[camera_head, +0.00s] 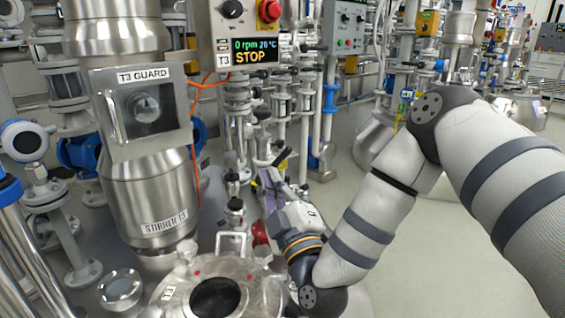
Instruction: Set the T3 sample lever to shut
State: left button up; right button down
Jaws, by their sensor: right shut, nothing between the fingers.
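My right gripper (268,178) is in the middle of the view, beyond the open vessel port, with its arm coming in from the right. Its fingers are shut and hold nothing. They are beside a cluster of small valves and pipes behind the T3 vessel (176,291). A small dark handle with a yellow part (283,157) shows just above the fingers. I cannot tell whether this is the T3 sample lever, nor its setting. The gripper partly hides this area. My left gripper is not in view.
The steel stirrer column (150,200) with the T3 guard (143,106) stands left of the gripper. The T3 control box (247,30) hangs above and reads 0 rpm, 20 °C, STOP. An orange cable (193,130) hangs between them. Open floor (430,240) lies at right.

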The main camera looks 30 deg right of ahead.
notch_tip(320, 180, up, 3)
jog(key=b, duration=0.1)
send_over(274, 165)
jog(key=a, duration=0.4)
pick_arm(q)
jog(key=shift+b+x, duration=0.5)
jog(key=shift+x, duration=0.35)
pick_arm(e)
jog(key=s+d+f, duration=0.2)
jog(key=d, duration=0.1)
jog(key=shift+s+f, duration=0.15)
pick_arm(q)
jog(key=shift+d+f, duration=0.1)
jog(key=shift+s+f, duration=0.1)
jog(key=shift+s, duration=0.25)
pick_arm(e)
jog(key=shift+s+d+f, duration=0.15)
jog(key=shift+d, duration=0.05)
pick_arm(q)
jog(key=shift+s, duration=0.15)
